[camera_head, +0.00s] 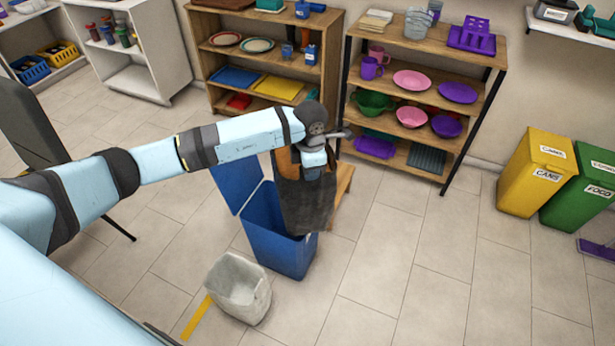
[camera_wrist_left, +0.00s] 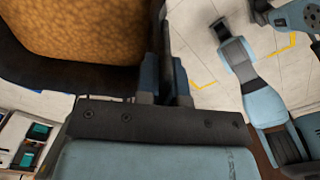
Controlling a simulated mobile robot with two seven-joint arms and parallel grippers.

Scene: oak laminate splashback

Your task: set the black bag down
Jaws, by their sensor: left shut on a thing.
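The black bag (camera_head: 305,205) hangs from my left gripper (camera_head: 325,160), which is shut on its upper part. The bag has an orange-brown part near the top and hangs upright in front of the blue bin (camera_head: 270,245), hiding part of it. I cannot tell whether the bag touches the bin. In the left wrist view, the orange-brown side of the bag (camera_wrist_left: 80,30) fills the upper left, close to the closed fingers of my left gripper (camera_wrist_left: 165,78). My right gripper does not show clearly in either view.
The blue bin's lid (camera_head: 237,185) stands open. A pale grey liner-like container (camera_head: 238,288) is on the floor beside it, near a yellow floor stripe (camera_head: 197,317). Shelves (camera_head: 420,100) stand behind. A yellow bin (camera_head: 538,172) and a green bin (camera_head: 583,195) are at right. The front-right floor is clear.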

